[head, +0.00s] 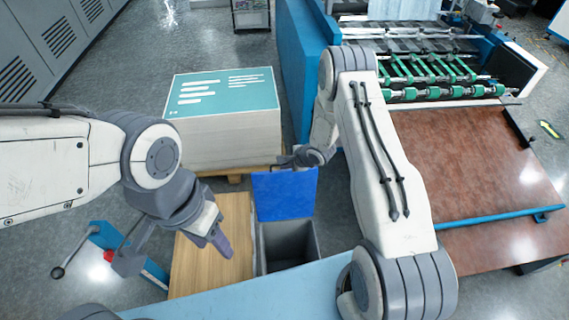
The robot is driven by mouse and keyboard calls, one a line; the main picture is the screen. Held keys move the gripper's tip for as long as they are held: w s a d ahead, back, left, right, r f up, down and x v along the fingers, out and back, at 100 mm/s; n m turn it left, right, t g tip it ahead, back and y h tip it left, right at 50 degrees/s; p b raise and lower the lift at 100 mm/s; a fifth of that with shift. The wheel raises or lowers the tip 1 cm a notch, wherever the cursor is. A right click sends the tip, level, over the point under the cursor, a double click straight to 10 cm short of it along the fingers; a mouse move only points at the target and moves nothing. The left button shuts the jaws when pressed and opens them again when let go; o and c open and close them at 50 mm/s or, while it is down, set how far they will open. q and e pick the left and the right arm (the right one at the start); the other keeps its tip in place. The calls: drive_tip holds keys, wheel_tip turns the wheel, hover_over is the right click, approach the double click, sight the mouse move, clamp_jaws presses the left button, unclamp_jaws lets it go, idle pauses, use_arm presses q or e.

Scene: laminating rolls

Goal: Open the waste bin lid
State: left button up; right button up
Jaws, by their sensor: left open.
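The waste bin (305,262) is a grey box at the lower middle, and its dark inside shows. Its blue lid (285,195) stands raised at the bin's far side. My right gripper (284,161) is at the lid's upper edge, small and partly hidden by its own wrist. I cannot tell whether it touches the lid or whether its jaws are open. My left gripper (220,240) is open and empty, pointing down over the wooden board left of the bin.
A tall paper stack (222,130) with a teal top stands on a pallet behind the bin. A wooden board (210,272) lies left of the bin. The laminating machine (420,75) with green rollers and its brown table (490,180) are at the right. A light blue surface (255,290) borders the front.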

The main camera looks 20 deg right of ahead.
drive_tip(key=shift+s+f, duration=0.45)
drive_tip(key=w+b+v, duration=0.1)
drive_tip(key=v, duration=0.9)
drive_tip(key=shift+s+r, duration=0.2)
drive_tip(key=shift+r, duration=0.4)
drive_tip(key=shift+d, duration=0.15)
